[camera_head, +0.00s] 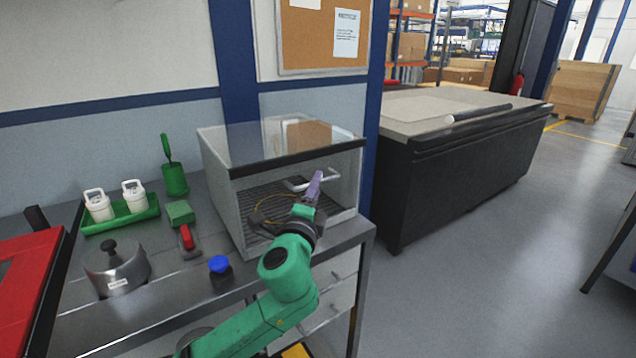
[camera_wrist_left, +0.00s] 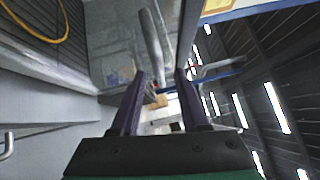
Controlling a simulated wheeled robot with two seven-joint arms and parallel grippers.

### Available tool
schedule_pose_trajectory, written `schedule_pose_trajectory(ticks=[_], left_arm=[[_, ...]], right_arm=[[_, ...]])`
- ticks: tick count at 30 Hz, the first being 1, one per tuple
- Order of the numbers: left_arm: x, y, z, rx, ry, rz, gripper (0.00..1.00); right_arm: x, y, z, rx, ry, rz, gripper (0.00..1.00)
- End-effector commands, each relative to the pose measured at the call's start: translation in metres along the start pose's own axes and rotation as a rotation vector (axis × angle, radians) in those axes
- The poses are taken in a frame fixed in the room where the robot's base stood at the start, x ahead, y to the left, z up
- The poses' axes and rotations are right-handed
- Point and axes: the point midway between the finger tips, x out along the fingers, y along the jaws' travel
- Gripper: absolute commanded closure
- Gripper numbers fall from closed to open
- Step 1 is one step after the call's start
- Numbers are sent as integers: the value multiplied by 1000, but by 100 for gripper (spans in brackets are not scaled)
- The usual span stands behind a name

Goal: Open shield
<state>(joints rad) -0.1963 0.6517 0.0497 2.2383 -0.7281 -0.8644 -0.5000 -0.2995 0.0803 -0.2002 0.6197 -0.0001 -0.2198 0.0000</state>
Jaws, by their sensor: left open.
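The shield is the clear front panel (camera_head: 345,178) of a box-like enclosure on the metal bench in the head view. It hangs down under a dark top edge and looks closed. A pale bar handle (camera_head: 298,184) is on its front; a grey bar that looks like this handle (camera_wrist_left: 152,42) also shows in the left wrist view. My left gripper (camera_head: 315,184) is at the handle, with its purple fingers apart. In the left wrist view the bar is ahead of the open fingertips (camera_wrist_left: 160,74). I cannot tell whether they touch it. My right gripper is not in view.
A yellow cable loop (camera_head: 260,208) shows inside the enclosure. A dark cabinet (camera_head: 460,165) stands to the right.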

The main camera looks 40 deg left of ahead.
Motion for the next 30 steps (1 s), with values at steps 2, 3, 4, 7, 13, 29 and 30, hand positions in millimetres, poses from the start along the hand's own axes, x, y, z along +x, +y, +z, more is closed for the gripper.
schedule_pose_trajectory(ticks=[2, 3, 4, 7, 13, 29, 30], left_arm=[[14, -3, 0, 1, -1, -2, 55], [19, -2, 0, 1, -1, -1, 55], [22, -2, 0, 1, 0, -1, 55], [27, 0, 0, -1, 1, 0, 55], [26, 1, -1, -2, 1, 1, 55], [26, 1, -1, -1, 1, 1, 100], [26, 1, -1, -1, 1, 1, 100]], right_arm=[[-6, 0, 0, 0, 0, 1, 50], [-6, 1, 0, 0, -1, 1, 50], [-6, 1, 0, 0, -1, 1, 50], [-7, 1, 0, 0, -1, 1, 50], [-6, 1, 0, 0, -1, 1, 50], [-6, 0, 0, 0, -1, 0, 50], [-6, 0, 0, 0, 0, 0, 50]])
